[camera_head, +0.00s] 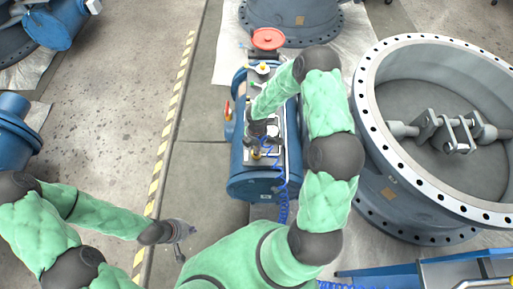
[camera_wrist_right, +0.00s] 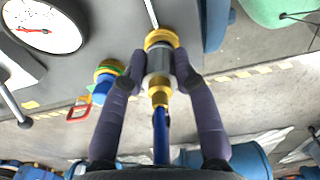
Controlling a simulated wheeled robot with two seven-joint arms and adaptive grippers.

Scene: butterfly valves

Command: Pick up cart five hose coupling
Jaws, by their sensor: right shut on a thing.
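The hose coupling (camera_wrist_right: 159,68), brass and grey with a blue hose running from it, sits between the two fingers of my right gripper (camera_wrist_right: 160,72) in the right wrist view. The fingers are shut on its grey middle. In the head view my right gripper (camera_head: 257,140) is over the top panel of a blue tank cart (camera_head: 255,186); the coupling itself is mostly hidden there by the arm. I cannot read a number on the cart. My left gripper (camera_head: 182,240) is low at the left, empty, its fingers apart, away from the cart.
A pressure gauge (camera_wrist_right: 42,24) and a blue-and-brass fitting with a red lever (camera_wrist_right: 78,111) are near the coupling. A red round handle (camera_head: 268,39) stands at the cart's far end. A large flanged valve (camera_head: 376,190) stands close on the right. The floor left of the cart is clear.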

